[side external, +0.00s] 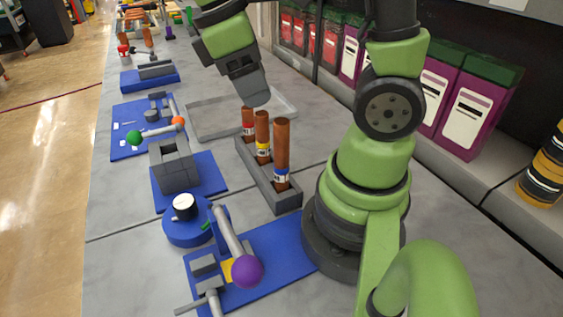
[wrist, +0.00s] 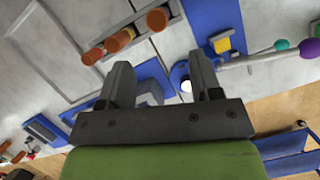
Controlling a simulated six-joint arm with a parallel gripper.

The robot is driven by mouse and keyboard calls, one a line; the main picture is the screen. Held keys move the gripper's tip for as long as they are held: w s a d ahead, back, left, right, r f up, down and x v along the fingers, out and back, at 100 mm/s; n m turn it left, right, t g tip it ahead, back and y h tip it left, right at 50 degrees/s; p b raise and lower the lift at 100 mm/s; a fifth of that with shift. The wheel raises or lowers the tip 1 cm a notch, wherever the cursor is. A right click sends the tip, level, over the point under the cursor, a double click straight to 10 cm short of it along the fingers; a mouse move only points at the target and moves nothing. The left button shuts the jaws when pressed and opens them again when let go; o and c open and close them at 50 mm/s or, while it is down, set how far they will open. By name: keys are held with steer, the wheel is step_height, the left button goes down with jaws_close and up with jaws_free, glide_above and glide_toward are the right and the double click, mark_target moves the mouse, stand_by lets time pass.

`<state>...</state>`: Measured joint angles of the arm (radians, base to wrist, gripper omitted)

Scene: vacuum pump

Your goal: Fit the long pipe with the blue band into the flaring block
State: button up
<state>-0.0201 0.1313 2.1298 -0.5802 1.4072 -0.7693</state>
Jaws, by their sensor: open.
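The long pipe with the blue band (side external: 282,135) is copper-coloured and stands upright at the near end of a grey rack (side external: 287,198). In the wrist view its top end (wrist: 157,18) shows at the upper edge. A grey block (side external: 175,168) on a blue plate stands left of the rack; I cannot tell for certain that it is the flaring block. In the wrist view it is partly hidden behind the fingers. My gripper (side external: 258,96) is open and empty, above and beyond the rack; its two fingers (wrist: 160,76) show apart in the wrist view.
A yellow-banded pipe (side external: 262,130) and a red-banded pipe (side external: 248,120) stand in the same rack. A round blue device (side external: 185,230) and a lever with a purple ball (side external: 247,272) are nearer. A shallow grey tray (side external: 215,130) lies behind the rack.

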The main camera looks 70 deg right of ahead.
mark_target(277, 121)
steer(key=shift+s+d+x, duration=0.15)
steer(key=shift+x, duration=2.45)
steer(key=shift+s+d+x, duration=0.1)
steer(key=shift+s+x, duration=0.1)
steer(key=shift+x, duration=2.35)
steer(key=shift+r, duration=0.15)
jaws_close()
